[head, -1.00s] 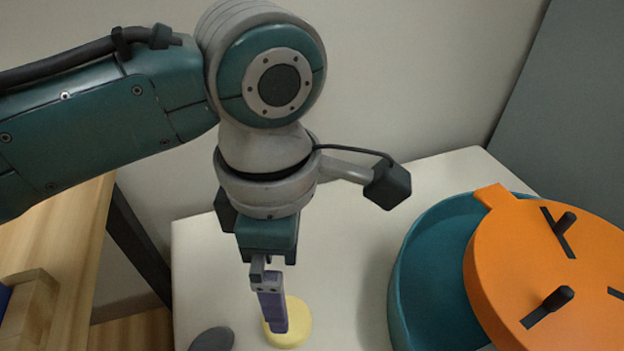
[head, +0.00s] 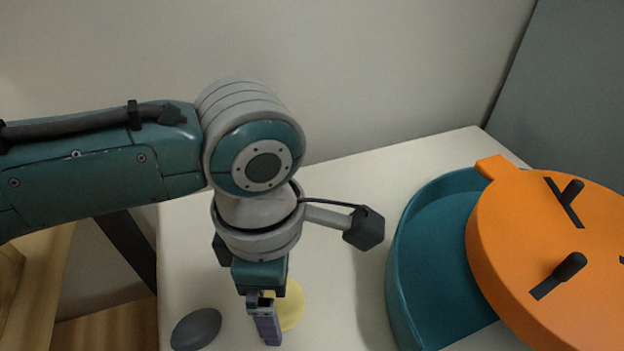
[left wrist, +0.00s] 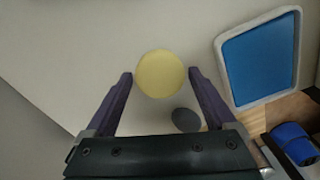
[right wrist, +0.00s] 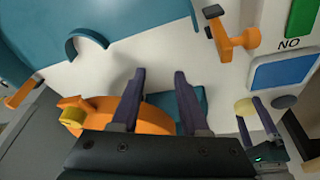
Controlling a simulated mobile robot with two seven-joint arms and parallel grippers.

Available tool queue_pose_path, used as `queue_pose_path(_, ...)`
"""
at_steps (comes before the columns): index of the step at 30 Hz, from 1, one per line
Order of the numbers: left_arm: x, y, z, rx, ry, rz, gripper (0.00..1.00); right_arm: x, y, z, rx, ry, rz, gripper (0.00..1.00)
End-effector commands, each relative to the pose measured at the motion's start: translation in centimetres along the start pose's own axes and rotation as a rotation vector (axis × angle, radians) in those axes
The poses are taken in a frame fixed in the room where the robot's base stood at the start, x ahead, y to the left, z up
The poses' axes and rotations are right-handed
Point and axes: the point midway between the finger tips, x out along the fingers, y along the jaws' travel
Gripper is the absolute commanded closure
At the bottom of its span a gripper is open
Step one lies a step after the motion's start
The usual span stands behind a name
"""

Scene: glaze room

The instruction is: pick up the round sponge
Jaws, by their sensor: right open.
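The round sponge (head: 291,306) is a pale yellow disc on the white table top, partly hidden behind my left gripper in the head view. My left gripper (head: 267,338) points down beside it. In the left wrist view the sponge (left wrist: 160,68) shows whole, lined up between the tips of the two open purple fingers, with nothing gripped. In the right wrist view the sponge (right wrist: 244,107) shows small, beside the left gripper. My right gripper (right wrist: 160,76) is open and empty, and is out of the head view.
A dark grey oval piece (head: 196,329) lies left of the sponge. A teal round tub (head: 420,240) with an orange lid-like disc (head: 540,250) bearing black pegs stands on the right. A blue-filled white tray (left wrist: 262,58) lies nearby. The wall stands behind the table.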

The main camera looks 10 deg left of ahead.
Motion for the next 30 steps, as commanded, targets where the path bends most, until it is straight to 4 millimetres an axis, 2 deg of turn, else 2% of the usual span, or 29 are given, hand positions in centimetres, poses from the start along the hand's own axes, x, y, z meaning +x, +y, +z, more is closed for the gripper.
queue_pose_path(2, 0.0, 0.0, 0.0, 0.0, 0.0, 0.0, 0.2, 0.0, 0.0, 0.0, 0.001, 0.0, -0.001, 0.55)
queue_pose_path(17, 0.0, 0.0, 0.0, 0.0, 0.0, 0.0, 0.77, 0.0, 0.0, -0.1, 0.0, 0.001, -0.001, 0.55)
queue_pose_path(25, -0.1, 0.0, 0.0, 0.0, 0.0, 0.0, 0.79, -0.1, 0.0, -0.1, 0.0, 0.002, 0.0, 0.55)
queue_pose_path(30, -1.4, 0.0, 0.0, 0.0, -0.001, -0.001, 0.79, -0.8, 0.0, -0.3, -0.001, 0.002, 0.0, 0.55)
